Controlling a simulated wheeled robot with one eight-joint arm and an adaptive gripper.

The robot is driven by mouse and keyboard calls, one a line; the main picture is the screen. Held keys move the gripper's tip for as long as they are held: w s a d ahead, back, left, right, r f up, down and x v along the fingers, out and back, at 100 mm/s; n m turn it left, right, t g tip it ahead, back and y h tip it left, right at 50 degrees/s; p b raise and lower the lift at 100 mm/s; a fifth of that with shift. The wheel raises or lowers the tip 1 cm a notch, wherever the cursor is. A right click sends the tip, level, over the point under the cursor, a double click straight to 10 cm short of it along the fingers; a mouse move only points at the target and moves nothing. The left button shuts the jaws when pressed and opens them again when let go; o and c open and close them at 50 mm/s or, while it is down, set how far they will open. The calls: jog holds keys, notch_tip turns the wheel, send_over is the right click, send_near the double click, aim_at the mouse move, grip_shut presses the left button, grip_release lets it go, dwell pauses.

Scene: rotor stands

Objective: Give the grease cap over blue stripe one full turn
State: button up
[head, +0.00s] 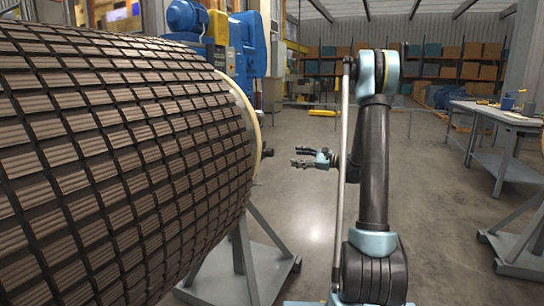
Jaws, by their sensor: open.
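My gripper (297,156) hangs in mid-air in the middle of the head view, its fingers apart and pointing left. Nothing shows between them. A large drum-shaped rotor (120,150) with a grid of brown blocks fills the left side. A small dark stub (267,152) sticks out of its right end, a short way left of my fingertips and at about their height. I cannot tell whether this stub is a grease cap. No blue stripe can be made out; the rotor's end face is seen nearly edge-on and mostly hidden.
A grey stand (250,265) holds the rotor, its foot reaching right across the floor. A grey workbench (490,115) with tools stands at the right. Blue machinery (247,45) rises behind the rotor. Shelves with boxes (430,65) line the back. The floor (300,210) below my gripper is clear.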

aim_at(273, 153)
jog(key=w+a+n, duration=0.1)
jog(key=a+n, duration=0.3)
jog(key=n, duration=0.6)
jog(key=w+a+n, duration=0.2)
jog(key=a+n, duration=0.2)
jog(key=n, duration=0.6)
jog(key=w+a+n, duration=0.2)
jog(key=a+n, duration=0.3)
jog(key=n, duration=0.4)
jog(key=shift+r+n, duration=0.1)
jog(key=shift+n, duration=0.3)
jog(key=c, duration=1)
